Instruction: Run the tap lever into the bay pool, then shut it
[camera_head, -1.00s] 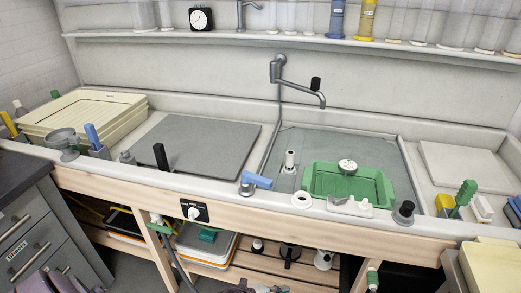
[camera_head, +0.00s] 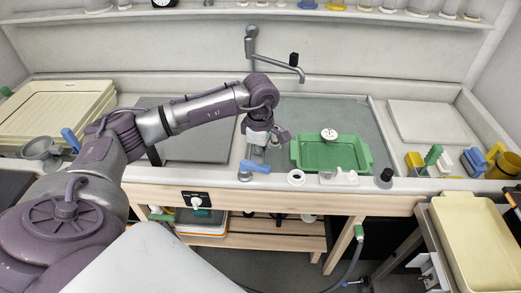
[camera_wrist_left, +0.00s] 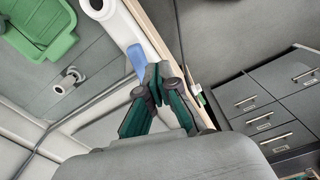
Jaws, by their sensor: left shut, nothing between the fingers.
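A wall tap (camera_head: 252,45) with a swivel spout and a black-tipped handle (camera_head: 293,59) is above the grey sink bay (camera_head: 355,120). A blue lever (camera_head: 256,167) on a grey fitting sits on the sink's front rim; the blue lever also shows in the wrist view (camera_wrist_left: 137,58), close beside my fingertips. My left gripper (camera_head: 268,147) hangs above the bay's front left part, behind the blue lever. In the wrist view my left gripper (camera_wrist_left: 160,82) is shut and empty. Whether it touches the lever I cannot tell. My right gripper is not in view.
A white ring (camera_head: 296,178), white fitting (camera_head: 340,178) and black knob (camera_head: 386,176) line the rim. Cream trays (camera_head: 40,120) stand left, another (camera_head: 470,250) front right.

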